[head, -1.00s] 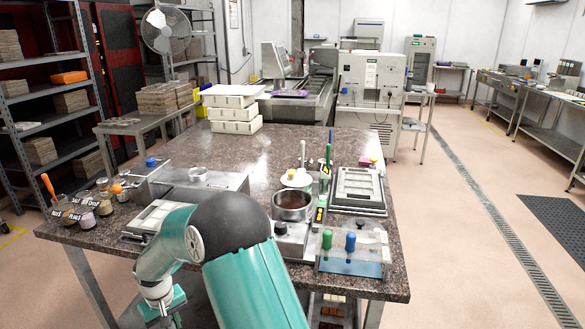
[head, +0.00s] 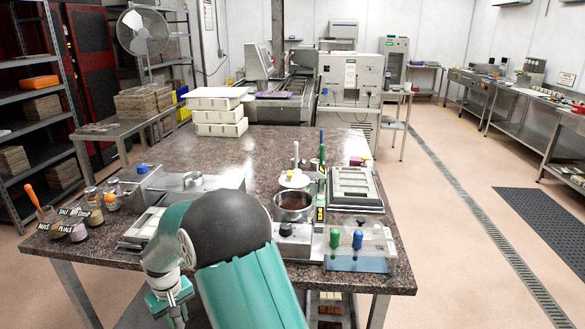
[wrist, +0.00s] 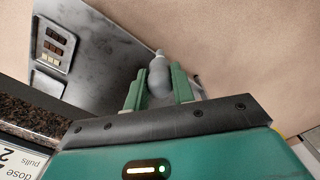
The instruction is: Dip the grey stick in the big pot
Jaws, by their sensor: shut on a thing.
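My gripper (wrist: 158,88) is shut on the grey stick (wrist: 158,72); its rounded grey end shows between the fingers in the wrist view. The big pot (head: 293,215) is a round steel pot with dark brown liquid inside, on a unit with a black knob near the table's front right. My gripper is well to the left of and below it.
A clear rack (head: 345,262) with green-handled and blue-handled sticks stands right of the pot. Steel mould trays (head: 355,188) lie behind it. Labelled jars (head: 95,210) stand at the left. The table's middle (head: 260,150) is clear.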

